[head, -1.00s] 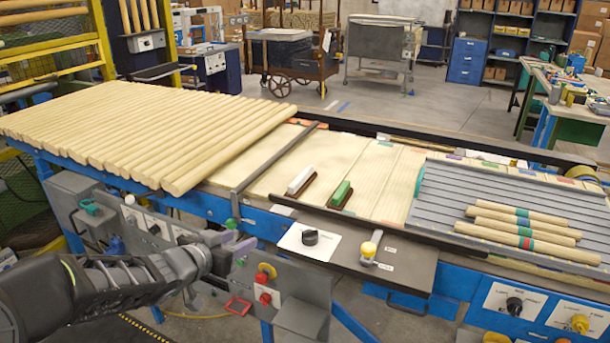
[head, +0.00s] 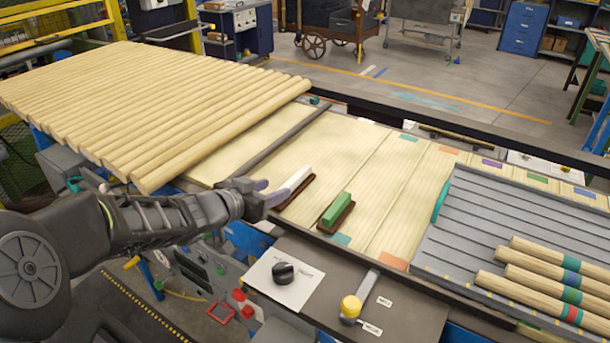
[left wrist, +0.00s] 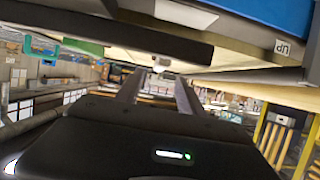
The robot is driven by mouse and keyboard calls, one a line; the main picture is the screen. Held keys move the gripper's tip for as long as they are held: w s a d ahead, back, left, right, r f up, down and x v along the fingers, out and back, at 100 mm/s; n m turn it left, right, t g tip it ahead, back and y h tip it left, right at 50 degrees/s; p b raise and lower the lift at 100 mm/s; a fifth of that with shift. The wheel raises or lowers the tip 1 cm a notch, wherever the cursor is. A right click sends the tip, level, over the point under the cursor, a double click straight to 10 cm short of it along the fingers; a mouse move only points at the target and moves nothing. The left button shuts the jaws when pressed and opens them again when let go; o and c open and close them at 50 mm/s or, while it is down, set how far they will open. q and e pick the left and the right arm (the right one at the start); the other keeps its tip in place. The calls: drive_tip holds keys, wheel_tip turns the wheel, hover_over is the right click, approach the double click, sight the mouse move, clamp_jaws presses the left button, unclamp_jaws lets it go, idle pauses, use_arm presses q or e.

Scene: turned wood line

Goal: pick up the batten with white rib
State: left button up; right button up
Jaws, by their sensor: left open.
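The batten with white rib (head: 297,180) lies on the pale wooden bed of the line in the head view, a white strip on a dark brown base. A similar batten with a green rib (head: 337,210) lies just to its right. My left gripper (head: 268,193) is open at the near left end of the white-ribbed batten, with its fingertips close to it. I cannot tell whether they touch it. In the left wrist view, the two fingers (left wrist: 158,92) stand apart with nothing clear between them. My right gripper is out of view.
Round wooden rods (head: 150,110) fill the left of the line. A dark crossbar (head: 275,143) lies between them and the battens. A grey ribbed tray (head: 480,215) with several banded rods is at the right.

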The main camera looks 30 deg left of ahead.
sight(289, 182)
use_arm(q)
drive_tip(key=shift+w, duration=0.15)
drive_tip(key=shift+s, duration=0.25)
drive_tip(key=shift+b+x, duration=0.3)
drive_tip(key=shift+x, duration=0.6)
drive_tip(key=shift+w+f, duration=0.1)
drive_tip(key=shift+w, duration=0.35)
drive_tip(key=x, duration=0.5)
drive_tip(key=shift+w+b, duration=0.15)
drive_tip(key=shift+b, duration=0.2)
clamp_jaws()
